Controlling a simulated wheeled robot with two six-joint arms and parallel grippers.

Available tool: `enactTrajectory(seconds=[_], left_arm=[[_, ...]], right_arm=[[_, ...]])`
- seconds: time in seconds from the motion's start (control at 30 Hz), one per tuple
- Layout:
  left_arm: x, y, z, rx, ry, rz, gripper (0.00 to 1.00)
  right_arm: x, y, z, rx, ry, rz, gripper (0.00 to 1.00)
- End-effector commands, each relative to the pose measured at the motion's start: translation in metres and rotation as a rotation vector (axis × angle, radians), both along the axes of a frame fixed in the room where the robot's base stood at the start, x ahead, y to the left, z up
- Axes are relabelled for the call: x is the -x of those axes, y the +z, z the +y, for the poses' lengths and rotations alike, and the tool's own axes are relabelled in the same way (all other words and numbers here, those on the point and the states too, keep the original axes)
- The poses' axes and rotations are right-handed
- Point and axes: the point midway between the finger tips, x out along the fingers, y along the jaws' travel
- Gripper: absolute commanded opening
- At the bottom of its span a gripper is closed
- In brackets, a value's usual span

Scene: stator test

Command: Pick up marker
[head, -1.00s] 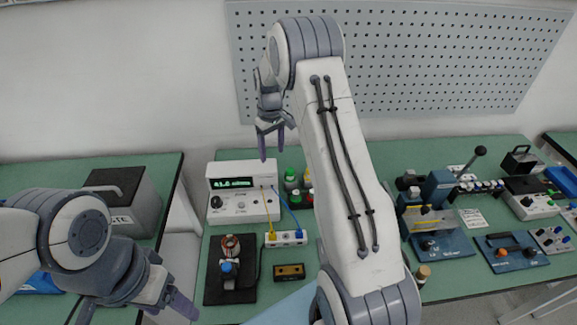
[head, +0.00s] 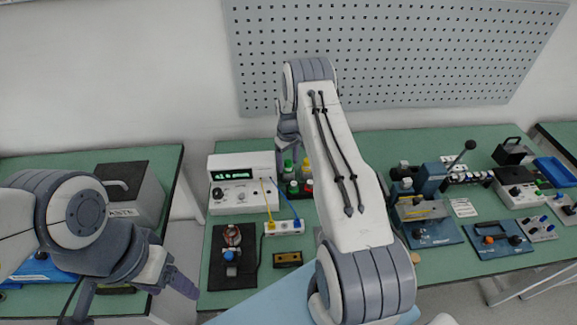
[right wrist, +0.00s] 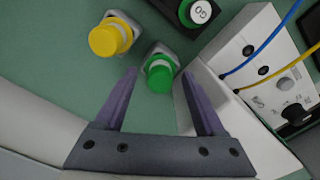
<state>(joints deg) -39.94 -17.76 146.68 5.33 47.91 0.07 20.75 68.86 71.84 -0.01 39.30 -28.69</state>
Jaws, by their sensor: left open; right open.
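In the right wrist view, a green-capped cylinder (right wrist: 160,72) and a yellow-capped cylinder (right wrist: 110,38) stand on the green bench; they look like paint markers. My left gripper (head: 130,296) is open and empty at the lower left, away from the caps.
The white test instrument (head: 240,197) with blue and yellow leads stands close beside the green-capped cylinder. The pegboard (head: 420,60) hangs behind. A stator fixture (head: 231,275) sits on a dark mat in front.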

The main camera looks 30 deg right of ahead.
Motion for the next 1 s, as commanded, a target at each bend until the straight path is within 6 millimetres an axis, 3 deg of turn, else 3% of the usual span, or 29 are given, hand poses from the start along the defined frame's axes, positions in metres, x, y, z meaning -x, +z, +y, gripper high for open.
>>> enactTrajectory(seconds=[0.27,0.3,0.47,0.5,0.83,1.0], left_arm=[[0.0,0.002,0.0,0.0,-0.001,0.0,0.68],[0.0,0.002,0.0,0.0,-0.001,0.0,0.68],[0.0,0.002,0.0,0.0,-0.001,0.0,0.68],[0.0,0.002,0.0,0.0,-0.001,0.0,0.68],[0.0,0.0,0.0,0.0,0.0,0.0,0.68],[0.0,-0.007,0.0,0.0,0.001,0.0,0.68]], right_arm=[[0.0,-0.006,0.0,0.0,0.0,0.0,0.72],[0.0,-0.006,0.0,0.0,0.0,0.0,0.68],[0.0,-0.006,0.0,0.0,0.0,0.0,0.07],[0.0,-0.006,0.0,0.0,0.0,0.0,0.0],[0.0,-0.004,0.0,0.001,0.0,-0.001,0.0],[-0.001,0.006,0.0,0.002,0.0,-0.003,0.0]])
